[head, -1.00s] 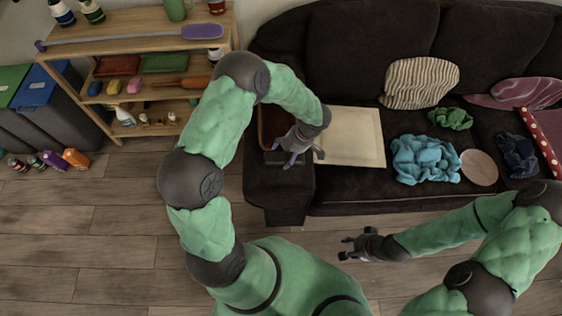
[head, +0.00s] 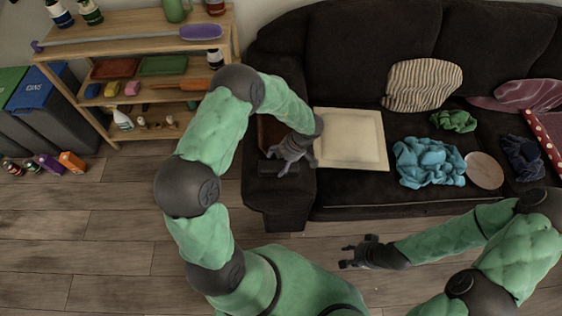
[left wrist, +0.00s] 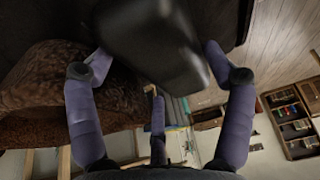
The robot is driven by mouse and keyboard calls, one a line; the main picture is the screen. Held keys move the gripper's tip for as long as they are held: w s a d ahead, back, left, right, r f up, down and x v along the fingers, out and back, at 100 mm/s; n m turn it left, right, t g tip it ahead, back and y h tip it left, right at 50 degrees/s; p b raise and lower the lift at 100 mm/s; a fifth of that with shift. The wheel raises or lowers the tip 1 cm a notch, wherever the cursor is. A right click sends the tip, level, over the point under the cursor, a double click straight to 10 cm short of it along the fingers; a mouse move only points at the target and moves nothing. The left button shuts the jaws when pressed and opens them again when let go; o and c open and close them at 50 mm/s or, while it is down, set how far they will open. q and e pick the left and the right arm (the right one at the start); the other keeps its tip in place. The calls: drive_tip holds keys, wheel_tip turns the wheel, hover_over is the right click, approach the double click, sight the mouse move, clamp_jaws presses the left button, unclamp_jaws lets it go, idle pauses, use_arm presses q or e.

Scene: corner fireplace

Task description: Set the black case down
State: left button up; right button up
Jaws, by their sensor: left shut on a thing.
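The black case (left wrist: 155,45) fills the upper middle of the left wrist view, between the fingers of my left gripper. In the head view my left gripper (head: 284,166) is over the left armrest of the dark sofa (head: 277,199). It is shut on the case, and only a dark piece of the case (head: 269,167) shows beside the fingers. I cannot tell whether the case touches the armrest. My right gripper (head: 347,256) is open and empty, in front of the sofa above the floor.
A cream square board (head: 350,139) lies on the seat just right of the left gripper. A brown object (head: 270,132) is behind the gripper. Blue cloth (head: 428,162), a round disc (head: 484,170) and cushions lie further right. A wooden shelf (head: 140,46) stands at left.

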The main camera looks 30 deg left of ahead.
use_arm(q)
drive_tip(key=o, duration=0.9)
drive_tip(key=shift+f, duration=0.1)
